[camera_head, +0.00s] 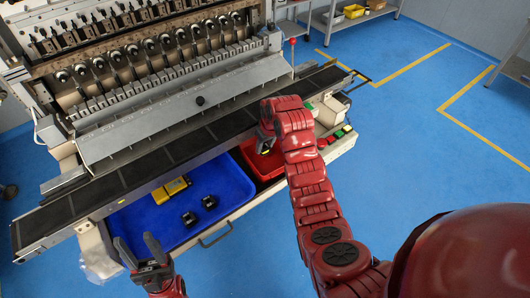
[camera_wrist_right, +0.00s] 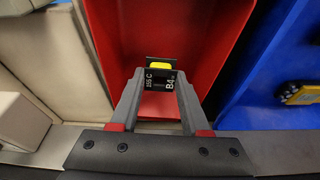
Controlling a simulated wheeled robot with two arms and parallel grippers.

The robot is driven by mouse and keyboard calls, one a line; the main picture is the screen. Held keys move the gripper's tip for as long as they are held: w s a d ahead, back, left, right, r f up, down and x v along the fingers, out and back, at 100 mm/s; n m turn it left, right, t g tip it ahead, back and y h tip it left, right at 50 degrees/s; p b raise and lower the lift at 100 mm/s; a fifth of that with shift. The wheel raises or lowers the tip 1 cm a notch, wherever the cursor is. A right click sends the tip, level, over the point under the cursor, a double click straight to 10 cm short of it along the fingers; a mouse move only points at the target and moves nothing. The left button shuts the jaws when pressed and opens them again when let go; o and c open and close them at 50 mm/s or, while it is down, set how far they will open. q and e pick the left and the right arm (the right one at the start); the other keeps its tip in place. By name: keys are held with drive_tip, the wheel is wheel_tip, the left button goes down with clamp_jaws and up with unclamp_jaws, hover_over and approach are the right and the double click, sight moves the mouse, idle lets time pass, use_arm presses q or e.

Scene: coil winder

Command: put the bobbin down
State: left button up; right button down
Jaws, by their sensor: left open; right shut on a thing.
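My right gripper (camera_wrist_right: 160,105) is shut on a bobbin (camera_wrist_right: 160,85), seen as a black block with a yellow part and white print reading "155 C" and "B4". In the right wrist view the bobbin is in front of the red bin (camera_wrist_right: 205,30); I cannot tell whether it touches the bin floor. In the head view my right gripper (camera_head: 266,140) is over the red bin (camera_head: 262,168), and its arm hides part of the bin. My left gripper (camera_head: 140,250) is open and empty, at the front-left edge of the blue tray.
The blue tray (camera_head: 225,190) holds two black bobbins (camera_head: 189,218) (camera_head: 209,202) and a yellow device (camera_head: 170,189). A dark conveyor belt (camera_head: 160,163) runs behind the bins, before the winding machine (camera_head: 150,60). Coloured buttons (camera_head: 338,134) are right of the red bin.

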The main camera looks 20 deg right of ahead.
sight(266, 149)
wheel_tip(266, 149, down, 3)
drive_tip(key=shift+f+p, duration=0.2)
drive_tip(key=shift+p, duration=0.4)
drive_tip(key=shift+f, duration=0.3)
drive_tip(key=shift+c, duration=1.9)
unclamp_jaws()
drive_tip(key=shift+f, duration=0.1)
